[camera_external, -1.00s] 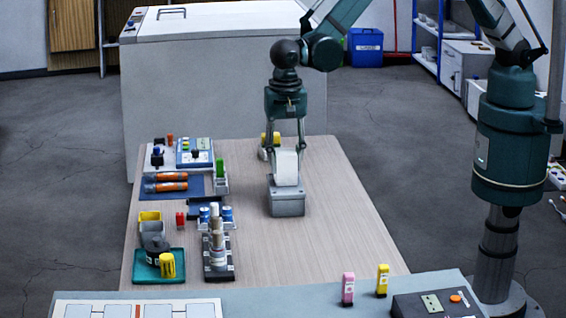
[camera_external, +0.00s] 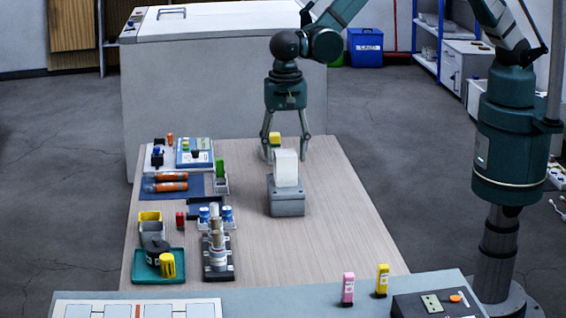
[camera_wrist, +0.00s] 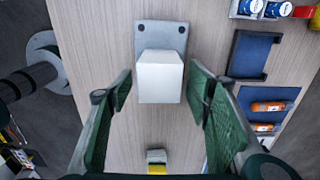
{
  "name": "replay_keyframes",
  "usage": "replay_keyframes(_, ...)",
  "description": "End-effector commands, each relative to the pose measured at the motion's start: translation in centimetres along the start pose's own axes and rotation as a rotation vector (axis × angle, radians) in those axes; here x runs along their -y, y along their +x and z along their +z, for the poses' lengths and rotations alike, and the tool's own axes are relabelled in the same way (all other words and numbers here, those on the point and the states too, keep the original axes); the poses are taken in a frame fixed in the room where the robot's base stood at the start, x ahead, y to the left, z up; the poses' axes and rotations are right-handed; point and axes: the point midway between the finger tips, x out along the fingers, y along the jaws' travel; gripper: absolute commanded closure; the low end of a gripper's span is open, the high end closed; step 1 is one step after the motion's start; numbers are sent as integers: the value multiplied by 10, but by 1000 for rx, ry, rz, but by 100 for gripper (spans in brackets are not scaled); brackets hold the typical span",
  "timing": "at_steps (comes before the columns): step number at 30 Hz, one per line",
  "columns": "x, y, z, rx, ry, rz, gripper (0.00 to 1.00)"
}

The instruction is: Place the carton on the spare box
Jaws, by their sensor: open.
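The white carton (camera_external: 286,168) stands upright on top of the grey spare box (camera_external: 288,206) near the middle of the table. In the wrist view the carton (camera_wrist: 160,78) rests on the grey box (camera_wrist: 161,32), whose far part shows beyond it. My gripper (camera_external: 287,158) is open, its fingers spread wide, behind and above the carton in the external view. In the wrist view the fingers (camera_wrist: 163,95) stand apart on either side, clear of the carton, with nothing between them touching it.
A small yellow-topped item (camera_external: 274,139) stands behind the carton, near the gripper's left finger. Orange tubes on a blue mat (camera_external: 205,186), a rack with bottles (camera_external: 220,274) and a green tray (camera_external: 142,271) fill the table's left side. The table's right side is clear.

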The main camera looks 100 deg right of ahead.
Motion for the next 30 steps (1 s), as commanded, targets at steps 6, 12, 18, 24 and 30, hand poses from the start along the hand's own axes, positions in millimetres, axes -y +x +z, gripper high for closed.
replay_keyframes(6,-1,-36,0,0,0,0,50)
replay_keyframes(12,-1,-68,0,0,0,0,50)
replay_keyframes(18,0,-89,0,0,0,0,50)
replay_keyframes(24,0,-97,0,0,0,0,50)
replay_keyframes(30,0,-97,0,0,0,0,50)
